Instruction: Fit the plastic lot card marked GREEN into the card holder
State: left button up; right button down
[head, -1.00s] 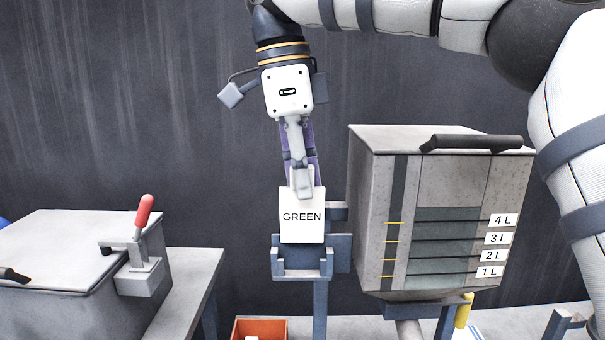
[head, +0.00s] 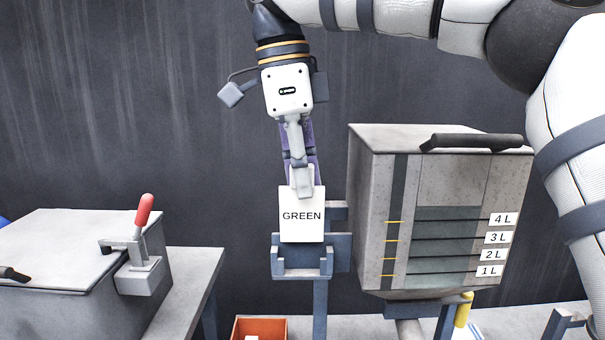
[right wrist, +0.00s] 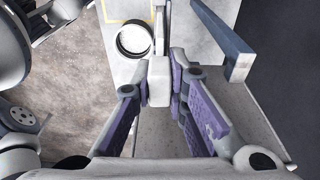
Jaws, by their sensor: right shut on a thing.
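The white lot card marked GREEN (head: 302,216) is upright in the head view. My right gripper (head: 302,190) is shut on its top edge from above. The blue-grey card holder (head: 302,270) is directly below and around the card's lower edge. The card's bottom meets the holder's area, but I cannot tell how deep it sits in the slot. In the right wrist view the purple-padded fingers (right wrist: 160,85) close at the card's pale top. My left gripper is not in view.
A grey hopper (head: 450,205) with level marks stands close to the right of the holder. A grey box with a red-handled clamp (head: 140,235) is at left. An orange bin (head: 262,328) sits below. Dark wall is behind.

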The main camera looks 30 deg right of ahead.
aim_at(307, 242)
jog(key=shift+f, duration=2.6)
jog(key=c, duration=1.5)
grip_release()
jog(key=r, duration=0.4)
jog(key=a+r, duration=0.1)
jog(key=r, duration=0.3)
jog(key=w+r, duration=0.1)
jog(key=r, duration=0.2)
jog(key=shift+a+r, duration=0.25)
jog(key=shift+r, duration=0.15)
